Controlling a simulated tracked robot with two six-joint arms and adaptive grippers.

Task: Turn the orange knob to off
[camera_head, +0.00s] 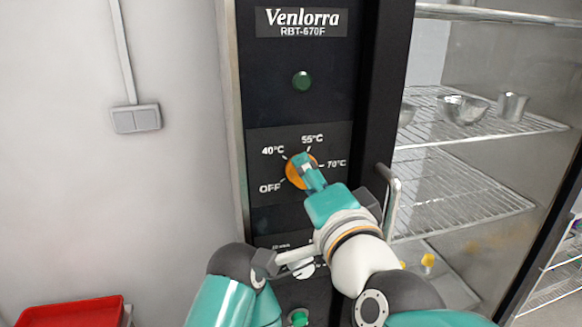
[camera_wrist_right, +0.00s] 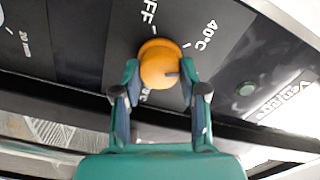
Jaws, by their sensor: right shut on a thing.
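The orange knob (camera_head: 294,174) sits on the black panel, among the marks OFF, 40°C, 55°C and 70°C. My right gripper (camera_head: 307,169) is at its front and covers its right part in the head view. In the right wrist view, the two fingers of my right gripper (camera_wrist_right: 160,88) stand on either side of the orange knob (camera_wrist_right: 157,62), shut on it. A dark mark on the knob points toward the right finger, away from OFF. The 55°C label is hidden there. My left gripper cannot be made out in the head view.
A green round light (camera_head: 302,81) is above the knob. A lower dial (camera_head: 301,269) and a green button (camera_head: 298,317) are partly behind my arm. A metal door handle (camera_head: 390,195) stands close to the right. A red tray (camera_head: 70,313) is at lower left.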

